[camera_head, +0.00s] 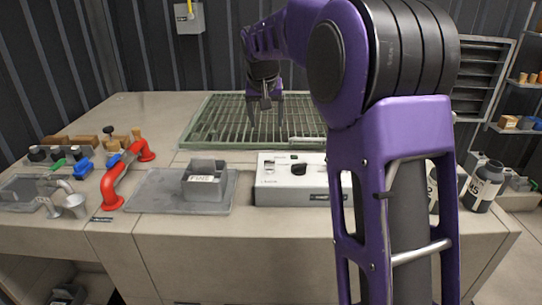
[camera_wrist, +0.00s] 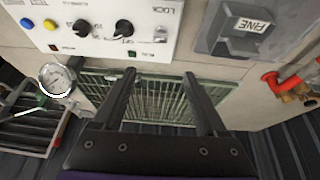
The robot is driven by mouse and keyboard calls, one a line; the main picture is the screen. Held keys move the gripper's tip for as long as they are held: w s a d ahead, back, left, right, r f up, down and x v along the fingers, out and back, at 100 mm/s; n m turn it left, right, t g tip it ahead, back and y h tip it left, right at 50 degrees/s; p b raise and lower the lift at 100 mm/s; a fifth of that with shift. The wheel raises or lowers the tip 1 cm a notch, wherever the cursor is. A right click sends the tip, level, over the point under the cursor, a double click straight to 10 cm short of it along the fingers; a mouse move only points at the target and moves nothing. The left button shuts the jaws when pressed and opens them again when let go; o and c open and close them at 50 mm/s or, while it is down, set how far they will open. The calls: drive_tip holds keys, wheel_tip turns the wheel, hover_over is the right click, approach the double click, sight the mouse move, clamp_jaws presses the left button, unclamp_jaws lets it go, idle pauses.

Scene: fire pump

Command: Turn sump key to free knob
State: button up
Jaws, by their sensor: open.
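The white control panel box (camera_head: 285,190) stands on the bench front; my arm hides its right part. In the wrist view the panel (camera_wrist: 100,8) shows upside down, with a "LOCK" label. A small silvery key-like piece (camera_wrist: 160,35) sits by that label, beside a black knob (camera_wrist: 124,28). A second black knob (camera_wrist: 82,28) lies further left. In the head view one black knob (camera_head: 298,169) shows on the panel. My gripper (camera_head: 265,103) is open and empty over the grating behind the panel. In the wrist view its fingers (camera_wrist: 157,78) are apart, touching nothing.
The green-framed grating (camera_head: 225,120) lies behind the panel. Left of the panel are a grey box (camera_head: 204,185) on a tray and a red pipe (camera_head: 112,185). A round gauge (camera_wrist: 57,79) and yellow and blue buttons show in the wrist view. Dark bottles (camera_head: 484,187) stand at right.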

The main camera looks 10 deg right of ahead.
sight(270, 162)
drive_tip(key=shift+y, duration=0.3)
drive_tip(key=x, duration=0.6)
drive_tip(key=b+x, duration=0.1)
drive_tip(key=x, duration=0.5)
drive_tip(key=b+x, duration=0.1)
drive_tip(key=x, duration=0.6)
drive_tip(key=shift+s+d+f, duration=0.1)
drive_tip(key=shift+s+d, duration=0.25)
clamp_jaws()
